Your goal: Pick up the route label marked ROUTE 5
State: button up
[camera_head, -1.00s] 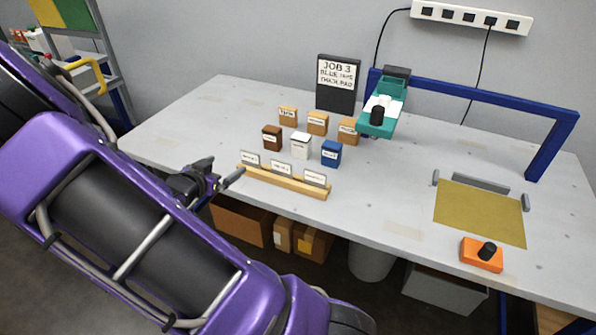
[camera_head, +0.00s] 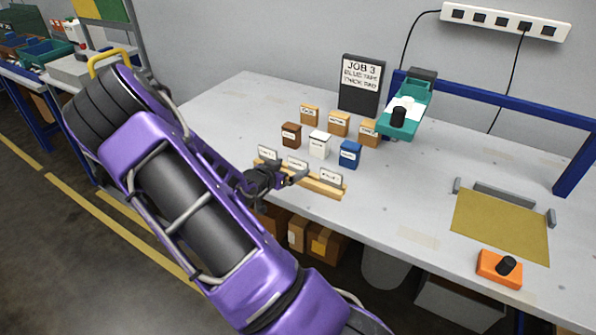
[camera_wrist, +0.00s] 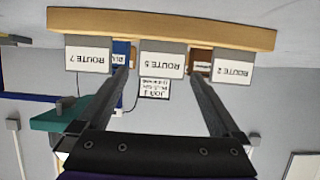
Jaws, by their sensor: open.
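The ROUTE 5 label (camera_wrist: 162,59) is a white card in a grey holder, upside down in the wrist view. It stands between ROUTE 7 (camera_wrist: 88,58) and ROUTE 2 (camera_wrist: 233,69) on a wooden rail (camera_wrist: 165,28). In the head view it is the middle card (camera_head: 297,163), its lettering too small to read. My gripper (camera_wrist: 159,72) is open and empty, facing the rail. In the wrist view its fingertips lie at either side of the ROUTE 5 card. I cannot tell whether they reach past its face. In the head view my gripper (camera_head: 292,180) is at the table's front edge.
Behind the rail stand several small boxes, including a blue one (camera_head: 350,155), a white one (camera_head: 319,146) and a brown one (camera_head: 291,135). A dark job sign (camera_head: 361,84) stands behind them. The teal plotter carriage (camera_head: 405,112) is to the right.

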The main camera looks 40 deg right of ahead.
aim_at(297, 164)
jog(key=x, duration=0.5)
jog(key=shift+w+d+f, duration=0.2)
jog(key=shift+w, duration=0.05)
jog(key=c, duration=1.1)
